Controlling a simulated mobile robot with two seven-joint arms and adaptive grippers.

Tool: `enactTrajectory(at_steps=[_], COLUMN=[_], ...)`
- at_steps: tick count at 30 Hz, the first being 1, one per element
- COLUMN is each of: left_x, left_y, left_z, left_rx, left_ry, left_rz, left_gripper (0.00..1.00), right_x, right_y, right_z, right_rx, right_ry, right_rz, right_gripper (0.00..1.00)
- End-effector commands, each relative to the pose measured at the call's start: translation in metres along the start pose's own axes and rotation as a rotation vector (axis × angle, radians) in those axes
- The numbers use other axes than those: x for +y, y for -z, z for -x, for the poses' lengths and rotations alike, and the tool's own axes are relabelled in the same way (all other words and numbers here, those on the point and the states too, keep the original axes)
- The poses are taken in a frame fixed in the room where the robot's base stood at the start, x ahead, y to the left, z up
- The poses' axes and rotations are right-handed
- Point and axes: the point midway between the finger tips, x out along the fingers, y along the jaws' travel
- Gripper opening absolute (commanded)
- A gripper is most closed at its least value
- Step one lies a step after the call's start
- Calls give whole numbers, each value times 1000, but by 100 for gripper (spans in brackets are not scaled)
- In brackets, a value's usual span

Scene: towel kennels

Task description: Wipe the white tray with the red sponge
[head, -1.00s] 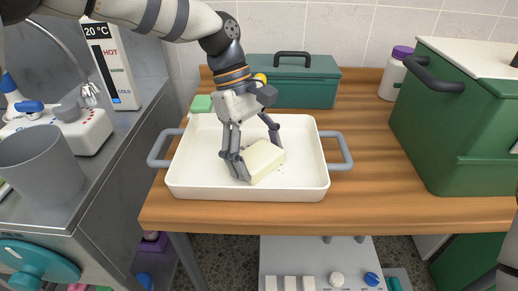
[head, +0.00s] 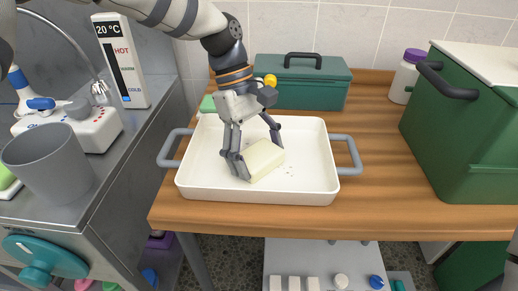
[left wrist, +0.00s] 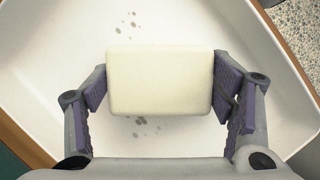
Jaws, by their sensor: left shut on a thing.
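The white tray (head: 215,190) with grey side handles lies on the wooden table. My left gripper (head: 250,160) reaches down into it, shut on a cream-coloured block (head: 265,163), which looks like a sponge. The block is low over or on the tray floor; contact cannot be told. In the left wrist view the block (left wrist: 160,82) sits between both finger pads of the left gripper (left wrist: 163,92). Small dark spots (left wrist: 140,121) show on the tray floor on two sides of the block. No red sponge shows. My right gripper is not in view.
A green block (head: 207,104) lies behind the tray's back left corner. A teal toolbox (head: 320,88) stands behind the tray, and a large green box (head: 460,140) stands at right. A grey cup (head: 48,165) stands on the left counter. Bare table lies right of the tray.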

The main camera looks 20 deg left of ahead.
Motion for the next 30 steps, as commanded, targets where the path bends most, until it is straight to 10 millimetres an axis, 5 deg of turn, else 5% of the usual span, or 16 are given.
enactTrajectory(at_steps=[30], left_x=[-8], left_y=[-44], left_z=[72], left_rx=[0], left_ry=[4], left_rz=[-7], left_gripper=[41], right_x=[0], right_y=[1], right_z=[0], right_rx=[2], right_ry=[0], right_rz=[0], right_gripper=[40])
